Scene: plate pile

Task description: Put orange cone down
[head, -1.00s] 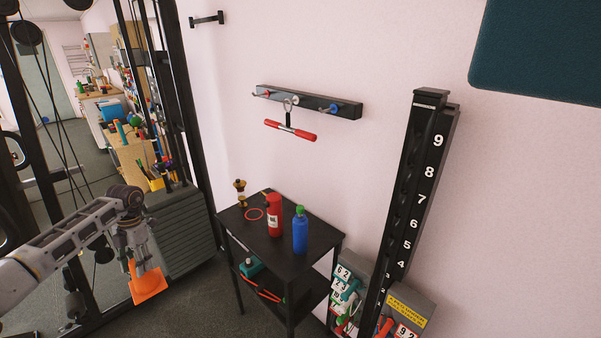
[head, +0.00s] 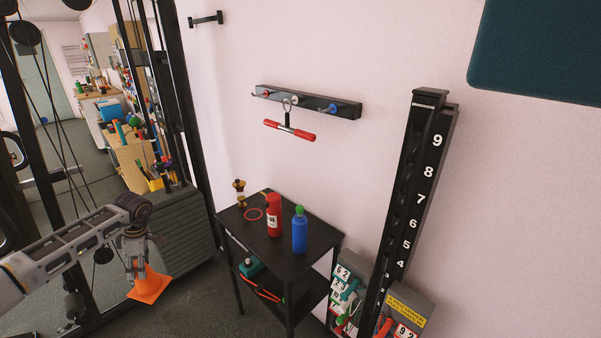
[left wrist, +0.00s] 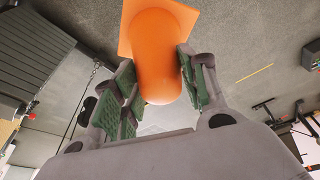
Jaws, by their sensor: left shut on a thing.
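The orange cone (head: 149,286) hangs below my left gripper (head: 136,268) in the head view, with its square base downward and slightly tilted. In the left wrist view, the cone (left wrist: 157,50) sits between the green-padded fingers of my left gripper (left wrist: 155,92), which is shut on it. Its base points away from the palm toward the grey floor. The cone is held in the air, left of the black side table (head: 284,252). My right gripper is not in view.
The table top carries a red bottle (head: 274,215), a blue bottle (head: 300,232), a red ring (head: 254,214) and a small brown-gold object (head: 240,193). A black cable machine frame (head: 180,110) stands at the left. Bare floor (head: 190,312) lies between cone and table.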

